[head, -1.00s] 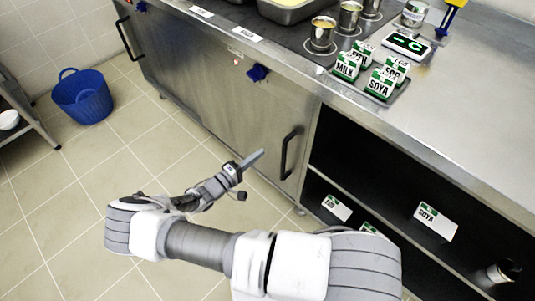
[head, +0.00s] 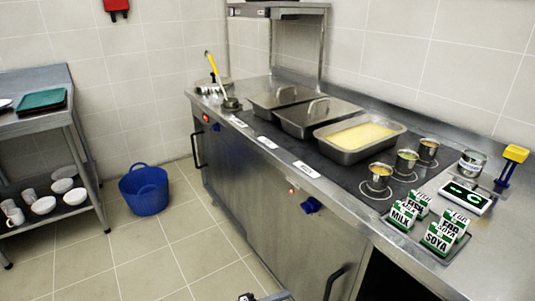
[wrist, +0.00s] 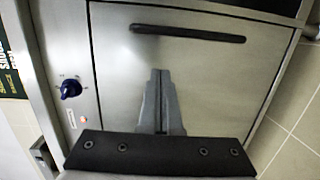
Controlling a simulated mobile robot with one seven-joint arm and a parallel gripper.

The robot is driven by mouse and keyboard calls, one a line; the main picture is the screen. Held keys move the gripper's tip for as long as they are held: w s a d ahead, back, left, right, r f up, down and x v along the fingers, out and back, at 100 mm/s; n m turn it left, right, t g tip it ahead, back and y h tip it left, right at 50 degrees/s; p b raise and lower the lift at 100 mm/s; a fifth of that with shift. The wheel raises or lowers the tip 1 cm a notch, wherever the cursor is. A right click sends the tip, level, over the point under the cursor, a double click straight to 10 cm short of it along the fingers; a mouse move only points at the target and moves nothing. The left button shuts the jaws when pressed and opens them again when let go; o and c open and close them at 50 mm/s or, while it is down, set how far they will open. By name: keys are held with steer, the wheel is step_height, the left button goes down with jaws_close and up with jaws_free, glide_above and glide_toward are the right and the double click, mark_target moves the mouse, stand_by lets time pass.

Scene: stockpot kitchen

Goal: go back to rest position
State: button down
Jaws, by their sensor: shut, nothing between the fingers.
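My gripper (wrist: 159,78) shows in the wrist view with its two grey fingers together and nothing between them. It points at a steel cabinet door (wrist: 205,80) with a dark bar handle (wrist: 188,34); I see no contact with the door or the handle. In the head view only a small part of my arm's end shows at the bottom edge, low in front of the counter's cabinet doors (head: 235,200). The rest of my arm is out of that view.
A blue tub (head: 145,190) stands on the floor near a steel shelf (head: 40,125). The tiled floor between is clear.

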steer(key=s+d+r+m+g+y, duration=0.3)
steer(key=r+g+y, duration=0.15)
steer(key=r, duration=0.85)
steer(key=s+d+r+m+g+y, duration=0.2)
steer(key=s+d+r+g+y, duration=0.3)
steer(key=r, duration=0.8)
steer(key=s+d+r+t+y, duration=0.2)
steer(key=s+r+t+y, duration=0.5)
steer(key=s+r, duration=0.65)
step_height(320, 180, up, 22)
steer(key=w+h+p, duration=0.1)
steer(key=p, duration=1.9)
steer(key=shift+w+f+t, duration=0.25)
steer(key=shift+w+t, duration=0.1)
steer(key=shift+t, duration=0.1)
steer(key=c, duration=1.6)
jaws_free()
